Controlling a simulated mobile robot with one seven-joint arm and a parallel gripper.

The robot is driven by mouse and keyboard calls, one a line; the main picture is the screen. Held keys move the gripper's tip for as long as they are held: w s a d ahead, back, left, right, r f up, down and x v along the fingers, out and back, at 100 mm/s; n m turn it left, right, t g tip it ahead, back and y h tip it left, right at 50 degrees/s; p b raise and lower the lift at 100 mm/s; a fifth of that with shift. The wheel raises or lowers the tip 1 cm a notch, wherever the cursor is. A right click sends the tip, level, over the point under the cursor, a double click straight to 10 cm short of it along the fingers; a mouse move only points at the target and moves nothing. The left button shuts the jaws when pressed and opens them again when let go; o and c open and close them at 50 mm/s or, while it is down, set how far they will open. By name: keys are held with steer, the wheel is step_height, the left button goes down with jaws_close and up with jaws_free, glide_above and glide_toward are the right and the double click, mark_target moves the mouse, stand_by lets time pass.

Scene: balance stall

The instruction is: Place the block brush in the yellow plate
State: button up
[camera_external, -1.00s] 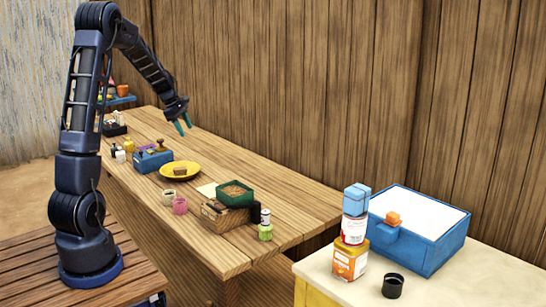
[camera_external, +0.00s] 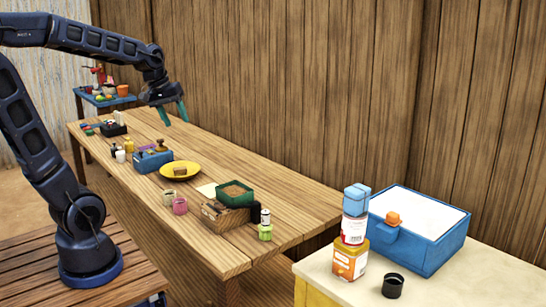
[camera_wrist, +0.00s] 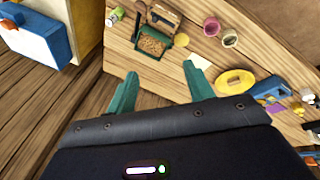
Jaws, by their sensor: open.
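The yellow plate (camera_external: 195,167) lies flat on the long wooden table. A small brown block (camera_external: 180,171), which looks like the block brush, sits inside the plate; its bristles are too small to make out. The plate (camera_wrist: 226,89) with a small brown patch in it also shows at the right in the wrist view. My gripper (camera_external: 174,112) is open and empty, with teal fingers, high above the table and apart from the plate. Its fingers (camera_wrist: 162,77) stand wide apart in the wrist view, with nothing between them.
A wooden crate (camera_external: 232,219) with a green tray (camera_external: 235,191), pink and beige cups, and a small green bottle stand nearer on the table. A blue box (camera_external: 150,163) stands beside the plate. A side table holds a blue bin (camera_external: 428,258) and stacked containers.

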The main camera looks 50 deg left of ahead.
steer(key=s+d+m, duration=0.3)
steer(key=s+m, duration=0.1)
steer(key=s, duration=0.2)
steer(key=s+d+f+m+y, duration=0.1)
steer(key=s+d+m, duration=0.2)
steer(key=s, duration=0.4)
steer(key=shift+f+m+t, duration=0.15)
steer(key=shift+m+t, duration=0.25)
stand_by(0.4)
